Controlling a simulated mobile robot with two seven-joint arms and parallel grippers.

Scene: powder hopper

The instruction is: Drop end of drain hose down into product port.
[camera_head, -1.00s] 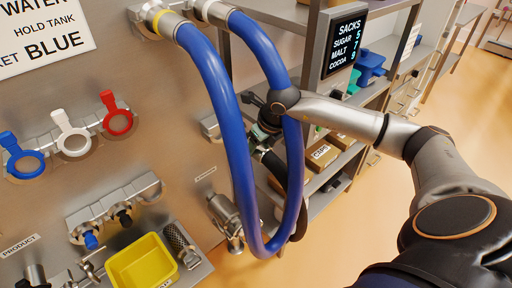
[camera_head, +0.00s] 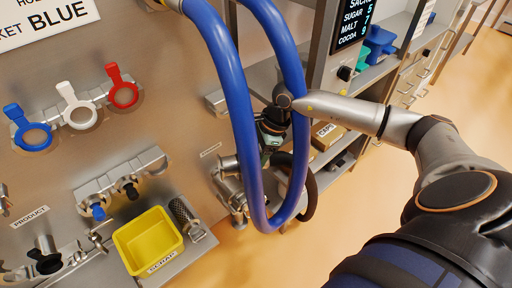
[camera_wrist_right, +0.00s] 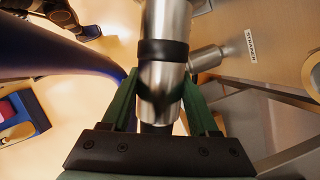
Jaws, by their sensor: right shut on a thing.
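My right gripper shows in the wrist view (camera_wrist_right: 155,110) with its green fingers closed on the two sides of a steel hose end (camera_wrist_right: 165,70) with a black band. In the head view it is partly hidden behind the blue hose loop, near the drain fittings. A black hose (camera_head: 311,195), seemingly the drain hose, curves behind the loop; its join to the steel end is hidden. The product port (camera_head: 45,246), a dark-topped fitting below the PRODUCT label (camera_head: 30,217), stands at the lower left, well apart from the gripper. My left gripper is out of view.
A large blue hose loop (camera_head: 238,100) hangs in front of the right gripper. A yellow bin (camera_head: 122,254) sits on the ledge between gripper and product port, with a mesh cylinder (camera_head: 184,214) beside it. Shelves stand behind.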

